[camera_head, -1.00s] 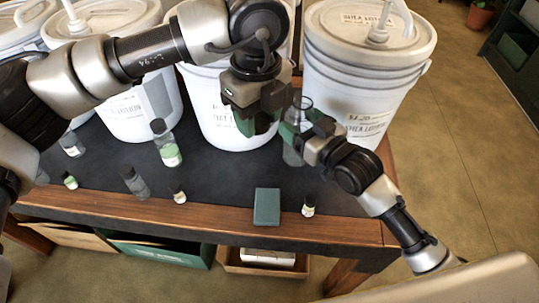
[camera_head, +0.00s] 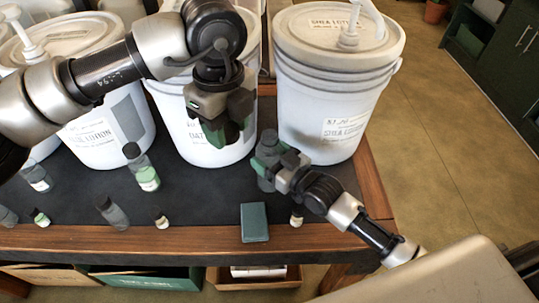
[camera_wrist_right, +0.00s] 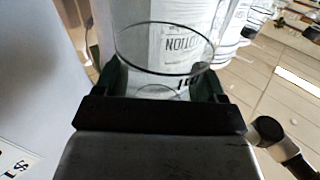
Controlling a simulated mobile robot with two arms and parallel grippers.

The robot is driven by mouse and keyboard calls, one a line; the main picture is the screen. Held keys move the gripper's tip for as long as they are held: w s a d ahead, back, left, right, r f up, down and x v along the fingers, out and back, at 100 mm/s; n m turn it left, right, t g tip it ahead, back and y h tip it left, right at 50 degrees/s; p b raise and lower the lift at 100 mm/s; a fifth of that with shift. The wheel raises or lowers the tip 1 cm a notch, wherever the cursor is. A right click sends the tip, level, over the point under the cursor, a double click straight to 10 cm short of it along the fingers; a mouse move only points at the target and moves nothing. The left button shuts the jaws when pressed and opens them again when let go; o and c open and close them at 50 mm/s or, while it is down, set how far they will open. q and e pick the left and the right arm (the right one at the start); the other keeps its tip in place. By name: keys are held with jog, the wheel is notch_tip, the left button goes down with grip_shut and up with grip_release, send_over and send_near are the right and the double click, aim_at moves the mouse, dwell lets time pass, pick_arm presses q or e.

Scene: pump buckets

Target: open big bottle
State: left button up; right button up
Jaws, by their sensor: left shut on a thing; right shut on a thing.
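The big bottle (camera_head: 266,181) is a clear grey bottle at the right front of the dark table top in the head view. My right gripper (camera_head: 266,161) is shut around it from the right. The right wrist view shows its clear round rim (camera_wrist_right: 165,50) between my green fingertips, with no lid visible on it. My left gripper (camera_head: 227,135) is shut, pointing down, to the left of the bottle and apart from it. What it holds looks like a cap, mostly hidden by the fingers.
White pump buckets (camera_head: 330,90) line the back of the table. Several small bottles (camera_head: 147,174) stand at the left front. A teal box (camera_head: 254,222) lies near the front edge, beside a small bottle (camera_head: 297,219). Crates (camera_head: 150,279) sit below the table.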

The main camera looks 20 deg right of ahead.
jog(key=shift+w+f, duration=0.1)
jog(key=shift+f, duration=0.1)
jog(key=o, duration=1.7)
jog(key=shift+r, duration=0.1)
jog(key=shift+r, duration=0.25)
jog(key=v, duration=1.2)
jog(key=shift+b, duration=0.3)
